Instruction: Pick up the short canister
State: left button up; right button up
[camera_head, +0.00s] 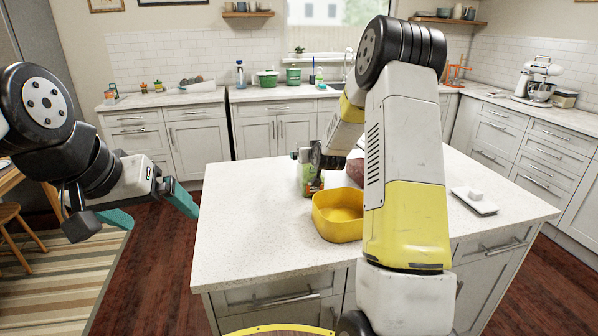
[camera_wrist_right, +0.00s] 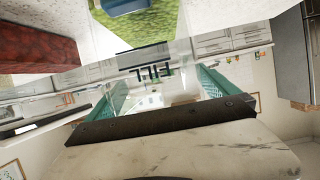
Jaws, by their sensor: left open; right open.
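Which thing is the short canister is not certain. In the head view, a container with green on it (camera_head: 307,181) stands on the island by the yellow bowl (camera_head: 338,222), partly hidden by my right arm's end. In the right wrist view, a clear surface with the dark letters "FILL" (camera_wrist_right: 153,72) shows upside down just beyond my right gripper (camera_wrist_right: 155,96). Its teal fingers are apart; whether the clear thing is between them I cannot tell. In the head view my right fingers are hidden. My left gripper (camera_head: 160,214) is open and empty, left of the island.
A pinkish rounded thing (camera_head: 355,170) lies behind the bowl, partly hidden by my right arm. Green pots (camera_head: 268,78) stand on the back counter.

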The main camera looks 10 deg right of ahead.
jog(key=c, duration=2.1)
jog(key=shift+r, duration=0.2)
grip_shut()
